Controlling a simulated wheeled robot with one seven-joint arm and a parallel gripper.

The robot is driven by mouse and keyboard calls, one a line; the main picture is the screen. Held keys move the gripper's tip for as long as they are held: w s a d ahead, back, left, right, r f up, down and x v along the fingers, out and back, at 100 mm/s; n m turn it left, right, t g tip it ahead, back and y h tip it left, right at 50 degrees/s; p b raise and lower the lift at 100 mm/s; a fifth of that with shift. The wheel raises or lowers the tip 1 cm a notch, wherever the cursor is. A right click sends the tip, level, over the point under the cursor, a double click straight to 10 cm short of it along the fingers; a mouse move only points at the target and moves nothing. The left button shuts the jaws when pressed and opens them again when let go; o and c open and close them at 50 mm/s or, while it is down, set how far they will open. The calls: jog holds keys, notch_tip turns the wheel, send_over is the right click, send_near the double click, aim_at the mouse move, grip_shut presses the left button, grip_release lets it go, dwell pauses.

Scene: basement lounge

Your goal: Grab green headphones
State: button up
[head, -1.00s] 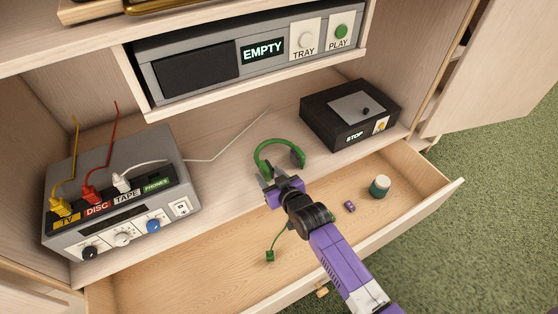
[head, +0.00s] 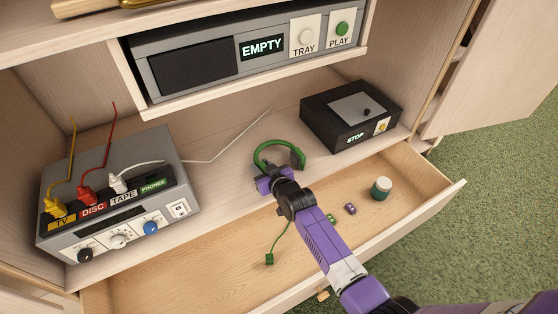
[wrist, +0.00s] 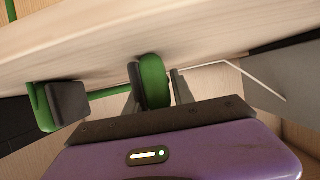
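The green headphones (head: 272,147) lie on the shelf between the grey unit and the black box. The wrist view shows a green ear cup (wrist: 153,80) between the two fingers of my gripper (wrist: 155,88); both fingertips appear against its sides. The other ear cup (wrist: 62,105), with a dark pad, is outside the fingers at left. In the head view my gripper (head: 265,178) is at the near left end of the headband, and its own body hides that ear cup. A green cord with a plug (head: 269,259) hangs over the open drawer.
The open drawer (head: 180,290) below holds a green jar (head: 381,188) and small purple and green items. The grey unit (head: 110,200) with coloured plugs stands left. The black STOP box (head: 350,115) stands right. The EMPTY player (head: 240,60) is above.

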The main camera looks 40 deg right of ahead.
grip_shut()
